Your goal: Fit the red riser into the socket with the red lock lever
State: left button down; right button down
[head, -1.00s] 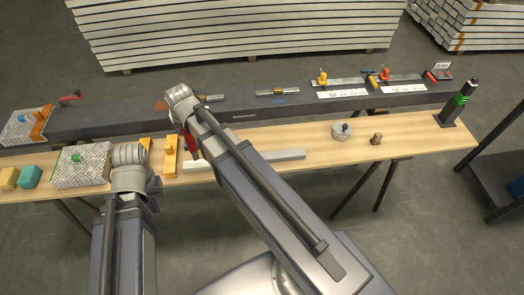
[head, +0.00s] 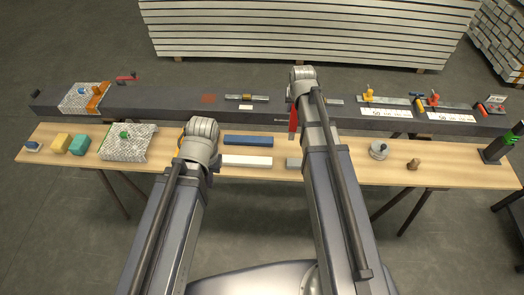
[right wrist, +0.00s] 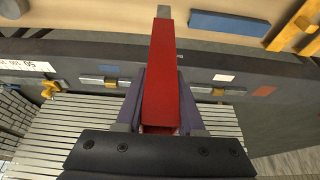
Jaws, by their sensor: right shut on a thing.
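My right gripper (right wrist: 162,122) is shut on the red riser (right wrist: 162,75), a long red bar pointing up and away in the right wrist view. In the head view the riser (head: 293,121) shows as a red strip left of my right wrist, in front of the dark beam; the fingers are hidden there. The socket opening is too small to make out.
The dark beam (head: 180,104) runs behind the wooden table (head: 455,174). A blue block (head: 248,141) and a white block (head: 246,161) lie near my left wrist. A grey round part (head: 379,150) and a brown knob (head: 413,164) stand at the right. A black-and-green post (head: 497,150) is at the right end.

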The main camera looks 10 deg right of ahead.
aim_at(292, 126)
jog(key=shift+f+b, duration=3.15)
jog(key=shift+f, duration=0.15)
notch_tip(292, 126, down, 4)
jog(key=b, duration=0.3)
jog(key=shift+r+b, duration=0.25)
jog(key=shift+b, duration=0.15)
jog(key=shift+f, duration=0.15)
jog(key=c, duration=0.5)
grip_release()
